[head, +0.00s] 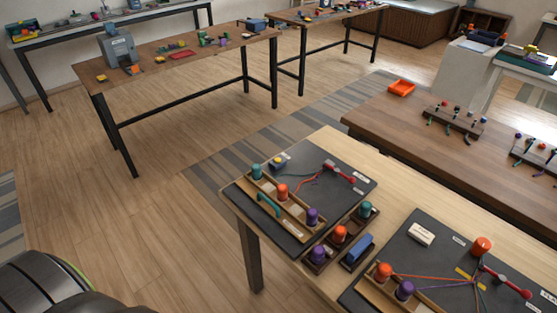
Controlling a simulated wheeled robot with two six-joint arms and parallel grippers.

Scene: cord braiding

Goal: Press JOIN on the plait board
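Two dark boards lie on a light wooden table at the lower right. The nearer-left board (322,205) carries a teal spool (257,171), an orange spool (281,191) and a purple spool (312,216) along a wooden rack. Red and teal cords run to a red clamp (338,172). A small dark blue and yellow box (279,160) sits at its back corner. The right board (436,262) has orange and purple spools, cords, a red clamp (505,282) and a small yellow tag (464,273). Labels are too small to read; I cannot pick out JOIN. Neither gripper is in view.
A brown tray (330,262) with purple, orange and teal spools and a blue block (357,249) stands between the boards. A white block (421,235) lies on the right board. A brown table (400,128) with an orange tray (401,88) stands behind.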

